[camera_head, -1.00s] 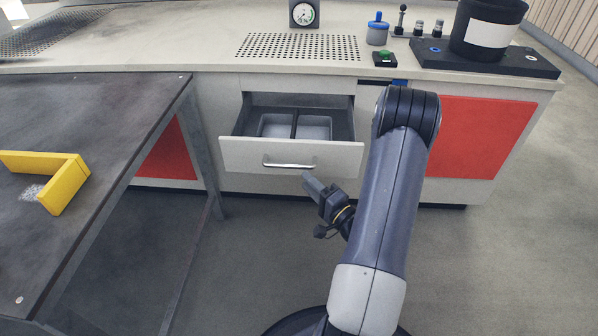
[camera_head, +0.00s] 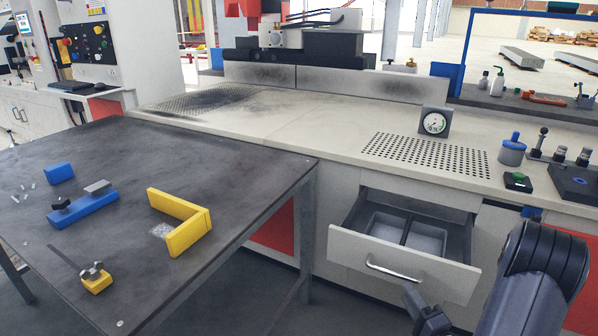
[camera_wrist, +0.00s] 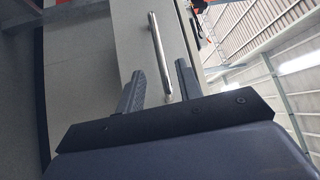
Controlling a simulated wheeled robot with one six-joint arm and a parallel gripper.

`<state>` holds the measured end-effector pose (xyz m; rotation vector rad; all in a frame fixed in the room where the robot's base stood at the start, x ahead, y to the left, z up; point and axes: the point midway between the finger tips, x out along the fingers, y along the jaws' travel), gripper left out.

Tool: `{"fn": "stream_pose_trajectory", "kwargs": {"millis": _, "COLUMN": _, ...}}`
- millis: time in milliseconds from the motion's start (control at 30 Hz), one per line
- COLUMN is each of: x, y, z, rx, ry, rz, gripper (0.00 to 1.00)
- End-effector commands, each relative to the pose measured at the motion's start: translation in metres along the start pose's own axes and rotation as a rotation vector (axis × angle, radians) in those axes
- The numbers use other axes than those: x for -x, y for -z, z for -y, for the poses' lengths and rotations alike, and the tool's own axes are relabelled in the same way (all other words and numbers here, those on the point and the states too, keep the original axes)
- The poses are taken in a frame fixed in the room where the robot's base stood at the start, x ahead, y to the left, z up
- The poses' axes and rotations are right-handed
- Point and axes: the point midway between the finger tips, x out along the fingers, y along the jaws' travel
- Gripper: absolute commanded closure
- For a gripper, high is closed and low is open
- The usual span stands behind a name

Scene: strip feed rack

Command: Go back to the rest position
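My gripper (camera_head: 418,300) shows at the bottom right of the head view, in front of the drawer and below its handle. In the wrist view my gripper (camera_wrist: 160,68) has its two dark fingers apart, with nothing clamped between them. The silver bar handle (camera_wrist: 158,45) appears in the gap between the fingers in that view, apart from both. The drawer (camera_head: 345,245) stands pulled open, with grey trays (camera_head: 425,237) inside and its handle (camera_head: 400,273) on the front. My arm hides part of the cabinet at the right.
A dark table (camera_head: 110,150) at left carries a yellow angle piece (camera_head: 185,235), a blue block (camera_head: 60,172) and a blue clamp piece (camera_head: 85,206).

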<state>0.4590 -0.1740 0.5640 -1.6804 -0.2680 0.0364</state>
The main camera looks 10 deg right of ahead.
Motion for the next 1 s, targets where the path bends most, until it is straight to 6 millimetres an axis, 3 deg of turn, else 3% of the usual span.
{"fn": "stream_pose_trajectory", "kwargs": {"millis": 300, "x": -0.056, "y": -0.002, "z": -0.001, "rx": 0.002, "ry": 0.003, "rz": 0.005, "gripper": 0.66}}
{"fn": "stream_pose_trajectory", "kwargs": {"millis": 500, "x": -0.079, "y": -0.001, "z": 0.000, "rx": 0.001, "ry": 0.003, "rz": 0.002, "gripper": 0.66}}
{"fn": "stream_pose_trajectory", "kwargs": {"millis": 1000, "x": -0.078, "y": 0.000, "z": 0.000, "rx": 0.000, "ry": 0.001, "rz": 0.000, "gripper": 0.66}}
